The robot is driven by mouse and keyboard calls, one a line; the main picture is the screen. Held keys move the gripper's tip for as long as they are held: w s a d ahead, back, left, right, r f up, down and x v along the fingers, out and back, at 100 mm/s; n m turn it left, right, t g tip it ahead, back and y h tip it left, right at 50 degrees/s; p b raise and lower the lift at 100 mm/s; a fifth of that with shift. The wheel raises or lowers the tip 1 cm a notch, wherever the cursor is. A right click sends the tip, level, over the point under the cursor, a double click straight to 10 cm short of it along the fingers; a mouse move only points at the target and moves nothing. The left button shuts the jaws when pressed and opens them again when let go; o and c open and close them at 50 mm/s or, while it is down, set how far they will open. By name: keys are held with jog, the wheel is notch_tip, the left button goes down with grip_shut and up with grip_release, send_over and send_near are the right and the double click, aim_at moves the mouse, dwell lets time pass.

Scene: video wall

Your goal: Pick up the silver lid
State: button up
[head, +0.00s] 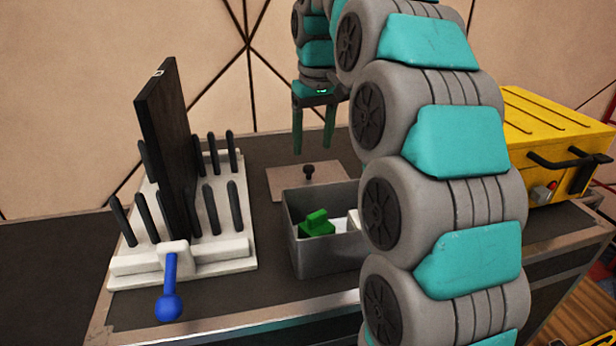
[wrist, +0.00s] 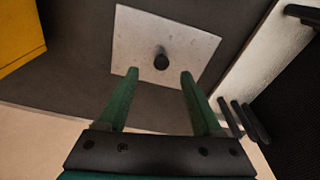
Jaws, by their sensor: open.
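The silver lid (head: 290,183) is a flat rectangular plate with a small dark knob (head: 308,170) on top. It lies on the dark tabletop behind a grey bin. My gripper (head: 314,152) is open and empty, with its green fingers pointing down above the lid's far side. In the wrist view, the lid (wrist: 135,45) lies beyond the fingertips, and its knob (wrist: 161,60) shows between the two fingers of my gripper (wrist: 160,73). The fingers look apart from the knob. My arm hides part of the scene to the right of the lid in the head view.
The open grey bin (head: 330,256) in front of the lid holds a green piece (head: 316,224) and something white. A white rack (head: 240,250) with black pegs, an upright dark panel (head: 166,140) and a blue-knobbed lever (head: 169,300) stands left. A yellow case (head: 545,135) is at right.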

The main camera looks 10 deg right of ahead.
aim_at(309, 167)
jog(key=shift+w+a+f+p, duration=0.1)
jog(key=shift+w+f, duration=0.1)
jog(key=shift+f, duration=0.75)
jog(key=shift+w+a+f+p, duration=0.1)
jog(key=shift+w+f, duration=0.05)
jog(key=shift+f, duration=0.85)
jog(key=shift+w+a+f+p, duration=0.1)
jog(key=shift+w+f, duration=0.1)
jog(key=shift+f, duration=0.75)
jog(key=shift+c, duration=0.3)
grip_shut()
